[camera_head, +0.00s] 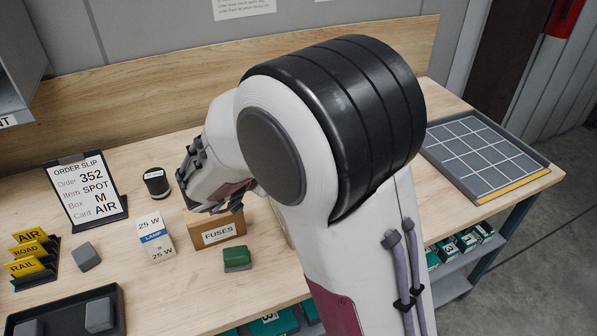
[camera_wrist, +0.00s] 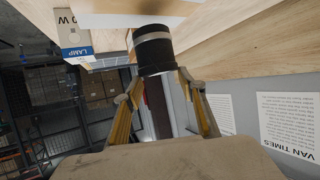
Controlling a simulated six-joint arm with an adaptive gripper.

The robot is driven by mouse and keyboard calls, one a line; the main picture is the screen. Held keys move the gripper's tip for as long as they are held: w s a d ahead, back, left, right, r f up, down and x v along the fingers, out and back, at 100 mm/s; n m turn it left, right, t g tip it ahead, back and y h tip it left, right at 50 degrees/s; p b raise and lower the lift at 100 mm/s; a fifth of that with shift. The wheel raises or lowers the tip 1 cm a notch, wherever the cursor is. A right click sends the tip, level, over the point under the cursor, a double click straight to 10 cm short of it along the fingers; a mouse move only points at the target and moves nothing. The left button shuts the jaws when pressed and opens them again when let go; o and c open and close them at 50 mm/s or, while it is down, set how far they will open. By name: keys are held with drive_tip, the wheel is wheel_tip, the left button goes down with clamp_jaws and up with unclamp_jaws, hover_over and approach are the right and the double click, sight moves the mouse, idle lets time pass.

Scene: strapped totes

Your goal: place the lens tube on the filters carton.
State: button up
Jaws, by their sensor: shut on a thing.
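The lens tube is a short black cylinder with a pale band, and it shows in the wrist view (camera_wrist: 153,45) between the fingertips of my gripper (camera_wrist: 157,77). The fingers are shut on its sides. In the head view the lens tube (camera_head: 157,183) looks upright, just left of my gripper, behind the lamp carton. I cannot tell whether its base touches the table. My arm hides much of the table's middle. I see no carton with a filters label; a brown carton marked FUSES (camera_head: 215,229) stands below my gripper.
A white and blue lamp carton (camera_head: 155,238) stands left of the fuses carton. A green block (camera_head: 237,258), a grey block (camera_head: 86,257), yellow cards (camera_head: 30,252) and an order slip (camera_head: 86,190) are nearby. A gridded tray (camera_head: 480,155) lies at right.

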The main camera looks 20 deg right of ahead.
idle(0.3)
drive_tip(key=shift+f, duration=1.9)
drive_tip(key=shift+f, duration=0.15)
drive_tip(key=o, duration=1.3)
drive_tip(key=shift+v, duration=6.05)
drive_tip(key=shift+w+r, duration=0.1)
drive_tip(key=shift+r, duration=0.15)
